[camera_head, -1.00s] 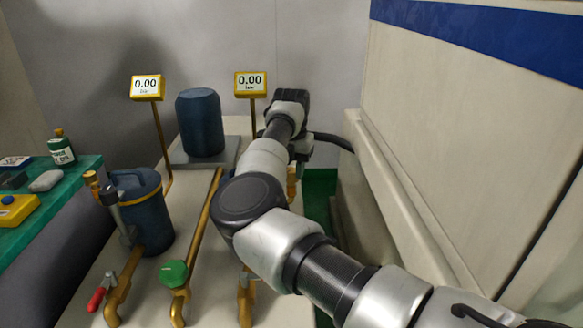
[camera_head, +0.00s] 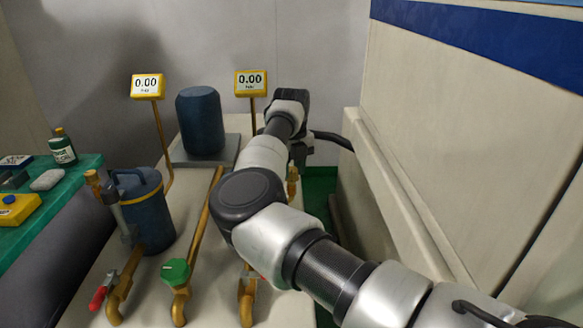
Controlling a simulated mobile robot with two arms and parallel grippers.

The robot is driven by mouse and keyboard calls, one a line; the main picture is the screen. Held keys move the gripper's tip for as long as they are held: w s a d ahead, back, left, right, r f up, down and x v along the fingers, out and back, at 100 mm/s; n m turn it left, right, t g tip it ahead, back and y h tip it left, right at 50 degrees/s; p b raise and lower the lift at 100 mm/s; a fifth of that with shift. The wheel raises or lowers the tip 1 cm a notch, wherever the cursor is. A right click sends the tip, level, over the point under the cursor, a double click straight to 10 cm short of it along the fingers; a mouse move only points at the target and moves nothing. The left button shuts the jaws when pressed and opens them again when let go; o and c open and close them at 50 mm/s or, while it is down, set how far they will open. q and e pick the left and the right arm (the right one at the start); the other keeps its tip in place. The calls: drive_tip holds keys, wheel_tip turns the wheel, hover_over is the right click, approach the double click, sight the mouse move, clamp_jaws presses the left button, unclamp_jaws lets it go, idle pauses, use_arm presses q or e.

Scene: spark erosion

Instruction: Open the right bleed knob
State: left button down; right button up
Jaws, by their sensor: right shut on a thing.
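My right arm reaches in from the lower right, and its wrist bends down at the back. My right gripper (camera_head: 299,152) is mostly hidden behind the wrist, and its fingertips cannot be made out. It is shut on the right bleed knob, which the arm and gripper largely cover. A brass fitting (camera_head: 292,182) shows just below the gripper. The canister under it is hidden by my arm. The matching left bleed knob (camera_head: 92,179) is brass and stands beside the blue left canister (camera_head: 148,212). My left gripper is not in view.
Two yellow displays (camera_head: 147,86) (camera_head: 250,83) read 0.00. A dark blue drum (camera_head: 201,120) stands behind brass pipes. A green knob (camera_head: 175,271) and a red lever (camera_head: 99,297) are at the front.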

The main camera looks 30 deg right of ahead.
sight(291, 169)
drive_tip(key=shift+n, duration=0.3)
drive_tip(key=o, duration=0.9)
wheel_tip(291, 169, up, 11)
drive_tip(key=shift+f, duration=0.1)
drive_tip(key=shift+f, duration=0.1)
idle(0.6)
